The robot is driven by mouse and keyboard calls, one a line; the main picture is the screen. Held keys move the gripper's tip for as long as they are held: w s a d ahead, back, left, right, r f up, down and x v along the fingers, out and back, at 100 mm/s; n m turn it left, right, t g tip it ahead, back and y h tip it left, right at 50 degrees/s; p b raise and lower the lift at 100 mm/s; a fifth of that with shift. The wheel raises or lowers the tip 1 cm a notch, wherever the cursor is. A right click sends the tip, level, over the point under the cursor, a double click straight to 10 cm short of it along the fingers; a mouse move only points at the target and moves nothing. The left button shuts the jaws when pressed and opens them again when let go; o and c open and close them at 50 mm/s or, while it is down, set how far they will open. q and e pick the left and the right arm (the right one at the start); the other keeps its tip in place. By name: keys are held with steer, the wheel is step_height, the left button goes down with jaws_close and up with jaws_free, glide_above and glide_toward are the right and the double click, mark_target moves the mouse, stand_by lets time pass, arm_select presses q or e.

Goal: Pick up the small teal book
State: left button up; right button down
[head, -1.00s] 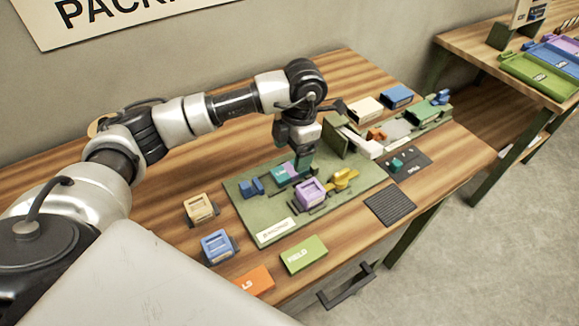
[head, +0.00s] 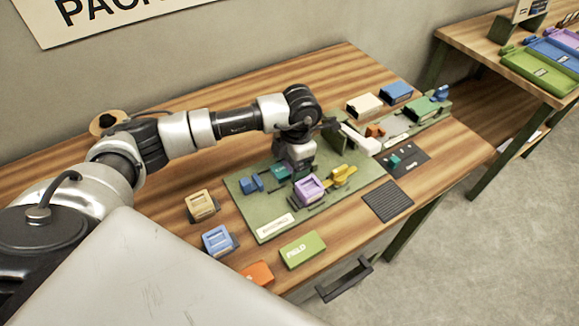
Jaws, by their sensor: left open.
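A small teal block-like piece (head: 280,172), which looks like the teal book, lies on the green board (head: 262,222) and is partly hidden by my left gripper. My left gripper (head: 300,172) is open and points down over the board, just right of the teal piece. Whether its fingers touch the piece or straddle it cannot be told from here. Another small teal piece (head: 394,161) lies on a dark mat to the right. My right gripper is not in view.
A purple block (head: 309,189) stands close in front of my left gripper, with a yellow piece (head: 343,173) to its right and a blue piece (head: 251,183) to the left. A tan block (head: 201,205), blue block (head: 217,241) and green FIELD book (head: 302,250) lie nearer.

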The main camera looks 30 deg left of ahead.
arm_select(q)
steer(key=shift+c, duration=0.4)
steer(key=c, duration=0.9)
